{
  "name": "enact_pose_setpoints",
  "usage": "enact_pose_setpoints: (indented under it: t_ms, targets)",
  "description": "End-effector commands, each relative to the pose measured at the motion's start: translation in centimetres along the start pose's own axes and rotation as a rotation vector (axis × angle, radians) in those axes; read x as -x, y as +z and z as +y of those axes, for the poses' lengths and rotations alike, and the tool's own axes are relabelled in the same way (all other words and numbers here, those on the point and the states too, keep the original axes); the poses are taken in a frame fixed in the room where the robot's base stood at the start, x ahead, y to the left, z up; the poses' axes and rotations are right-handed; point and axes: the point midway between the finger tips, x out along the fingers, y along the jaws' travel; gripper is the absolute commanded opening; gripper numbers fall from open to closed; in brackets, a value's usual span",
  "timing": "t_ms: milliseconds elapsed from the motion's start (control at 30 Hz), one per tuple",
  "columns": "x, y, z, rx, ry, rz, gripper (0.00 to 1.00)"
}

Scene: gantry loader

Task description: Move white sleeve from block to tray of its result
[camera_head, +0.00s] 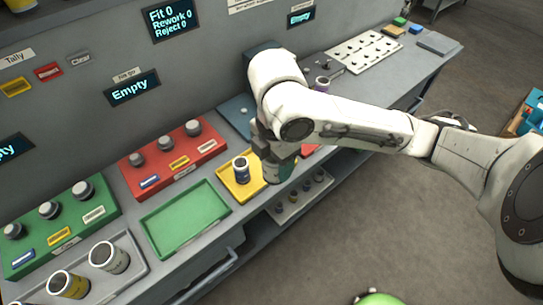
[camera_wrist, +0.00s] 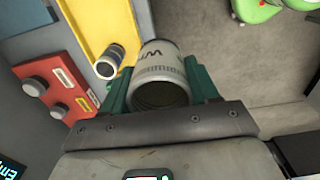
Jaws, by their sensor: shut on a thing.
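My gripper (camera_wrist: 160,88) is shut on the white sleeve (camera_wrist: 161,62); its green fingers press on both sides of it, and dark lettering shows on its wall. In the head view my gripper (camera_head: 279,168) is low at the right edge of the yellow tray (camera_head: 229,187), and the sleeve is mostly hidden there. A smaller blue and white sleeve (camera_head: 241,169) stands in the yellow tray. The green tray (camera_head: 186,219) is empty. A red tray (camera_head: 311,150) shows only partly behind my arm. The wall display (camera_head: 170,20) reads Fit 0, Rework 0, Reject 0.
A red block with knobs (camera_head: 173,157) and a green one (camera_head: 60,226) stand along the wall. A grey tray (camera_head: 128,262) at front left holds white and yellow sleeves. A lower shelf (camera_head: 300,197) holds small parts. The "Fit go" display (camera_head: 132,88) reads Empty.

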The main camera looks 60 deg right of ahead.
Motion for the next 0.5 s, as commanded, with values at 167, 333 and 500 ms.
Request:
enact_pose_setpoints:
  t_ms: [167,333,500]
  targets:
    - [-1.6,2.0,3.0,-0.008,-0.003,0.002,0.11]
    - [-3.2,4.2,6.0,-0.006,-0.002,0.001,0.11]
    - [-5.8,6.0,8.3,-0.004,-0.003,-0.005,0.11]
